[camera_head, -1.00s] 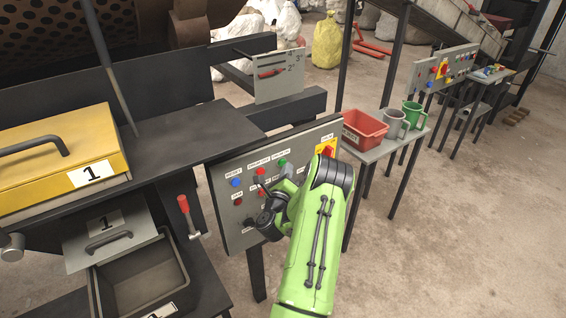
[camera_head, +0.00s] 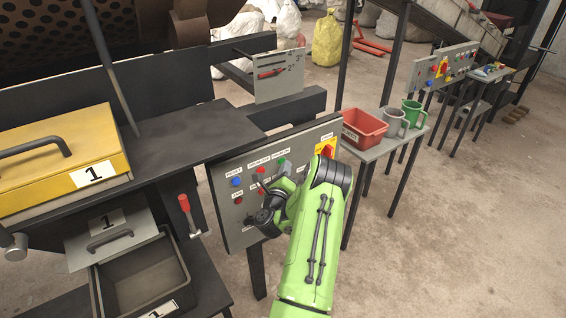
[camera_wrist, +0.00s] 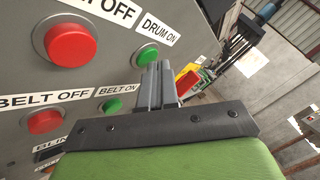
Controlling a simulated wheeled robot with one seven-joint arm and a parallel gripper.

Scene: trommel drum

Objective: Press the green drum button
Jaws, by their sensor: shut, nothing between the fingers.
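The green drum button (camera_wrist: 147,55) is a round button below the "DRUM ON" label in the wrist view. It also shows in the upper part of the grey control panel (camera_head: 225,205) in the head view (camera_head: 282,163). My gripper (camera_wrist: 160,68) is shut and empty, its fingertips pointing at the panel. In the wrist view the tips appear just right of and below the drum button, partly overlapping its lower edge. I cannot tell whether they touch it. In the head view my gripper (camera_head: 262,186) is in front of the panel, left of and below that button.
A red "DRUM OFF" button (camera_wrist: 71,45) is left of the green one. A green "BELT ON" button (camera_wrist: 112,105) and red "BELT OFF" button (camera_wrist: 45,121) are below. A red bin (camera_head: 362,130) and two mugs stand on a shelf right of the panel.

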